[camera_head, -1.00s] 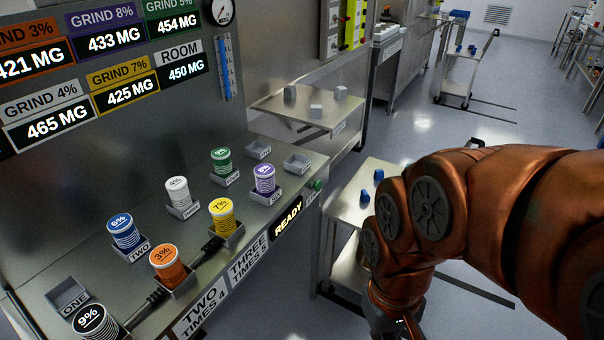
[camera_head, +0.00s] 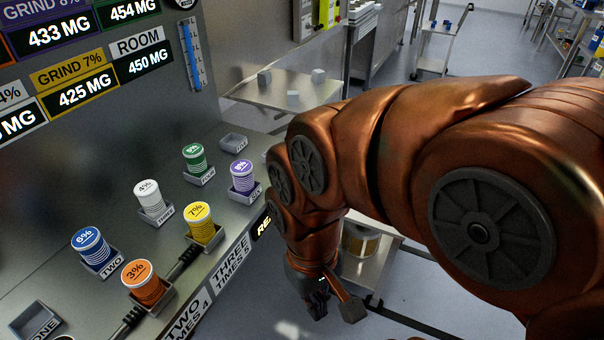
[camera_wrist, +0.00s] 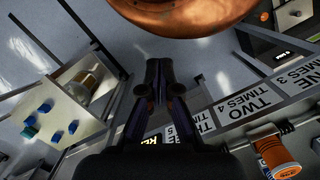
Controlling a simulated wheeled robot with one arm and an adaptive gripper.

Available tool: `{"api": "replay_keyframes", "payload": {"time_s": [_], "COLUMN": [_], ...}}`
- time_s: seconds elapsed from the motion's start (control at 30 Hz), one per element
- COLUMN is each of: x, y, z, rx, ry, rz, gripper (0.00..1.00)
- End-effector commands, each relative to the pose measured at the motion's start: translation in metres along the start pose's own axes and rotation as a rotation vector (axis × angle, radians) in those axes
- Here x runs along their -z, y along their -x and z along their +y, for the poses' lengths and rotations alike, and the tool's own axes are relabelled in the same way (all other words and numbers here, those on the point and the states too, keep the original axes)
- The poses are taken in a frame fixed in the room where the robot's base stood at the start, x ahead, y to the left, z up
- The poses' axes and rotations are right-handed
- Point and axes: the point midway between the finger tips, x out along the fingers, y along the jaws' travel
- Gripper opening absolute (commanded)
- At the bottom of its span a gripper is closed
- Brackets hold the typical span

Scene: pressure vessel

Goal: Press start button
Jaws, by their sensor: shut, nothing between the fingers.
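My gripper (camera_head: 322,300) points downward in front of the bench, right of the "TIMES" labels. In the wrist view my gripper (camera_wrist: 158,68) has its two dark fingers together with nothing between them. The lit READY display (camera_head: 263,225) on the bench's front edge is partly covered by my arm. Part of it also shows beside the fingers in the wrist view (camera_wrist: 152,140). I cannot make out the start button in either view now; my arm covers the bench's right front corner in the head view.
The bench (camera_head: 130,215) holds several labelled cups in square holders, including an orange one (camera_head: 143,282) and a yellow one (camera_head: 199,222). A low cart (camera_wrist: 65,112) with blue pieces and a jar (camera_wrist: 84,80) stands close by. Open floor (camera_head: 440,290) lies to the right.

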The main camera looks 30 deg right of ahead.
Motion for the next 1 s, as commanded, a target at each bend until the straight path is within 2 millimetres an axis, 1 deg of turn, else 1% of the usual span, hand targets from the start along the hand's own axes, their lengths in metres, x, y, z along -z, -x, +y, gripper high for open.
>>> {"api": "replay_keyframes", "payload": {"time_s": [0.07,0.13,0.23,0.37,0.4,0.47,0.5,0.57,0.6,0.67,0.7,0.77,0.87,0.9,0.97,1.0], "x": [0.005,0.013,0.036,0.077,0.091,0.112,0.125,0.145,0.159,0.179,0.192,0.209,0.238,0.248,0.261,0.269], "y": [0.001,0.002,0.007,0.013,0.015,0.02,0.021,0.024,0.026,0.029,0.03,0.03,0.031,0.03,0.027,0.025], "z": [-0.001,-0.004,-0.01,-0.012,-0.011,-0.007,-0.003,0.004,0.011,0.024,0.034,0.051,0.086,0.102,0.128,0.147], "rx": [0.012,0.036,0.096,0.206,0.242,0.3,0.337,0.396,0.436,0.496,0.539,0.599,0.706,0.751,0.817,0.861], "ry": [-0.024,-0.072,-0.187,-0.407,-0.481,-0.594,-0.669,-0.786,-0.866,-0.987,-1.07,-1.195,-1.409,-1.496,-1.628,-1.716], "rz": [0.0,0.002,0.011,0.019,0.018,0.02,0.016,0.01,0.007,0.001,-0.005,-0.023,-0.047,-0.056,-0.078,-0.095], "gripper": [0.0,0.0,0.0,0.0,0.0,0.0,0.0,0.0,0.0,0.0,0.0,0.0,0.0,0.0,0.0,0.0]}}
